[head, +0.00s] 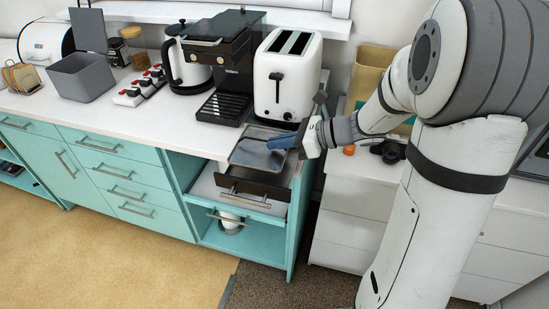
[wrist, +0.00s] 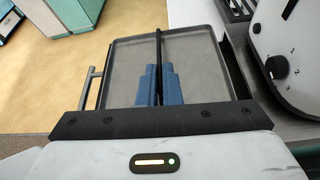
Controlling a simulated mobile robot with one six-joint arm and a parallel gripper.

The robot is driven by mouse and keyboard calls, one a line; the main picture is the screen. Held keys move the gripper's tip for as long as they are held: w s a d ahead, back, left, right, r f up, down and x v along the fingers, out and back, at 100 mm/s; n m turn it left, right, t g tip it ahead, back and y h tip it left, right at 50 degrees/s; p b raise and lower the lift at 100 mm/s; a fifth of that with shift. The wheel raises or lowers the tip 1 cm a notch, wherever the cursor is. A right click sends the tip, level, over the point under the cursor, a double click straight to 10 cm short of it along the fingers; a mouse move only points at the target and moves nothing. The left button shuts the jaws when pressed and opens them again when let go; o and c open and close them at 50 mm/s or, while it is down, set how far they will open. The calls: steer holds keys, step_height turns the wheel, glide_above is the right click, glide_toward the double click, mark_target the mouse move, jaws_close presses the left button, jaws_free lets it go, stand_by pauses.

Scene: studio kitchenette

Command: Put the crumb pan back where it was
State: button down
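A flat grey tray with a raised rim, which looks like the crumb pan (head: 254,156), is in front of the white toaster (head: 285,75), over the open cabinet bay. It fills the middle of the wrist view (wrist: 195,70), with a thin dark bar along its middle. My gripper (head: 279,142) reaches in from the right. Its blue fingers (wrist: 160,85) are closed together around the bar in the wrist view. The pan looks about level. Whether it touches what is under it I cannot tell.
Below the pan is a dark-fronted unit (head: 252,188) with a metal handle, on a pale pulled-out shelf (head: 204,187) in the teal cabinet. The coffee machine (head: 229,70), kettle (head: 187,65) and power strip (head: 137,92) stand left on the counter. Floor in front is clear.

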mark_target(280, 157)
steer(key=shift+d+f, duration=0.2)
steer(key=shift+f, duration=2.4)
steer(key=c, duration=1.6)
jaws_free()
